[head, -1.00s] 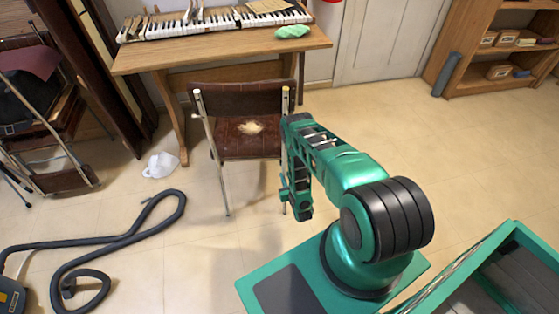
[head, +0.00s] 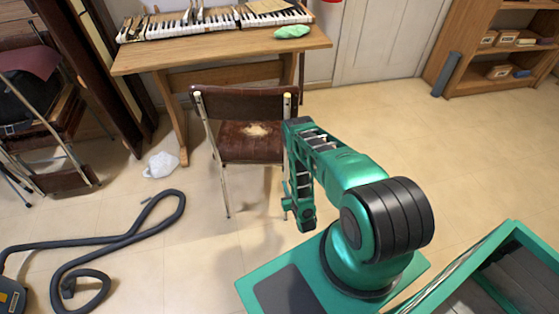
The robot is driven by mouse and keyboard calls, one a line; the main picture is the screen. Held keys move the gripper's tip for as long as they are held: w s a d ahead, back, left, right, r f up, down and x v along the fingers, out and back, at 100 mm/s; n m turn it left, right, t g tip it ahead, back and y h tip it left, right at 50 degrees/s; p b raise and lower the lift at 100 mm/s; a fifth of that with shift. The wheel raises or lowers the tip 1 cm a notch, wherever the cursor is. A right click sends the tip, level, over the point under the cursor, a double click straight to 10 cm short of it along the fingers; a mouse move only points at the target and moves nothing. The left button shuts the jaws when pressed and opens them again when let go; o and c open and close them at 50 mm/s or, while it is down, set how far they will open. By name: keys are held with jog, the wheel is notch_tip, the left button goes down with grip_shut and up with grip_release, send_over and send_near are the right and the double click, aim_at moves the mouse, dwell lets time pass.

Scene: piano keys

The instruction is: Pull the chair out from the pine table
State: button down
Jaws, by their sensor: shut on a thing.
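The chair (head: 237,103) has a brown padded back, a worn brown seat with a pale torn patch, and metal tube legs. It stands upright at the near side of the pine table (head: 145,62), its back towards me. My gripper (head: 287,204) is low at the chair's right side, at the end of my green arm. It is shut on the chair, by its right-hand tubing as far as I can see. My arm hides much of that side and the exact contact.
Piano keys (head: 190,24) and a green cloth (head: 292,31) lie on the table. A white crumpled thing (head: 161,165) and a dark hose (head: 115,241) lie on the floor at left. Another chair (head: 40,120) stands far left. Floor on the right is clear up to the shelf (head: 490,92).

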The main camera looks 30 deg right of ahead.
jog(key=shift+s+a+f, duration=0.1)
jog(key=shift+s+a, duration=0.15)
jog(key=shift+s, duration=0.6)
jog(key=shift+s+a, duration=0.25)
jog(key=shift+s, duration=0.55)
jog(key=c, duration=2.5)
grip_release()
jog(key=shift+w, duration=0.1)
jog(key=shift+c, duration=0.2)
jog(key=o, duration=1.2)
jog(key=s, duration=0.3)
jog(key=s+a, duration=0.1)
jog(key=s, duration=0.2)
jog(key=s+a, duration=0.1)
jog(key=s, duration=0.2)
jog(key=shift+s+a, duration=0.25)
jog(key=shift+s, duration=0.05)
jog(key=shift+s, duration=0.1)
